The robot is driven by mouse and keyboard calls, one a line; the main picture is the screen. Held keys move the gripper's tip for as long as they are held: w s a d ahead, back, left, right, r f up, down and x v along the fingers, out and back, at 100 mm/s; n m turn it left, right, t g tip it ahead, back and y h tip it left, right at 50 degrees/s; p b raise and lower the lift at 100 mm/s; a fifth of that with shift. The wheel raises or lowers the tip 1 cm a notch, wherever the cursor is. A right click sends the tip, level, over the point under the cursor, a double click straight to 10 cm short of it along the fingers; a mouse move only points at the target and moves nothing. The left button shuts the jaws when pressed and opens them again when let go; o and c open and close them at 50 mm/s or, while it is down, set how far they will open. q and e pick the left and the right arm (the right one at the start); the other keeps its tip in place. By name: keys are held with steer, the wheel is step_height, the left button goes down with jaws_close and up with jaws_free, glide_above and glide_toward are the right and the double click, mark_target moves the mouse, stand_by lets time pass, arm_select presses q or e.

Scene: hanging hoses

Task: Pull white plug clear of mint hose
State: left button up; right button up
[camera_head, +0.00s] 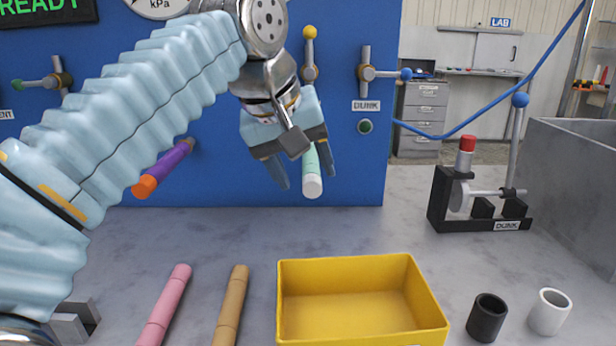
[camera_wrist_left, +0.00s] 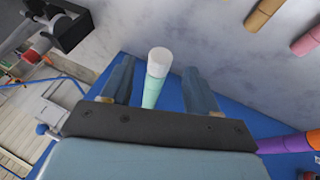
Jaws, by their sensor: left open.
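The mint hose (camera_head: 309,160) hangs in front of the blue panel, and the white plug (camera_head: 312,187) sits at its lower end. My left gripper (camera_head: 304,176) is open, with one finger on each side of the hose end. In the left wrist view the white plug (camera_wrist_left: 159,60) and the mint hose (camera_wrist_left: 152,92) lie between the two open fingers (camera_wrist_left: 160,85), with a gap on each side. The hose's upper part is hidden behind the gripper. My right gripper is not in view.
A purple hose with an orange plug (camera_head: 146,186) hangs to the left. A yellow bin (camera_head: 430,300) stands on the table, with pink (camera_head: 165,305) and tan (camera_head: 231,305) hoses left of it. A black cup (camera_head: 487,318) and white cup (camera_head: 549,312) stand right. A black clamp stand (camera_head: 440,203) is behind.

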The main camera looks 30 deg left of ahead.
arm_select(q)
steer(key=shift+x, duration=1.35)
jaws_close()
steer(key=shift+s+d, duration=0.4)
steer(key=shift+s, duration=0.2)
steer(key=s+d, duration=0.1)
steer(key=s, duration=0.1)
steer(key=s+d+b, duration=0.1)
steer(key=shift+s+d, duration=0.15)
steer(key=shift+s, duration=0.25)
steer(key=shift+r, duration=0.15)
stand_by(0.4)
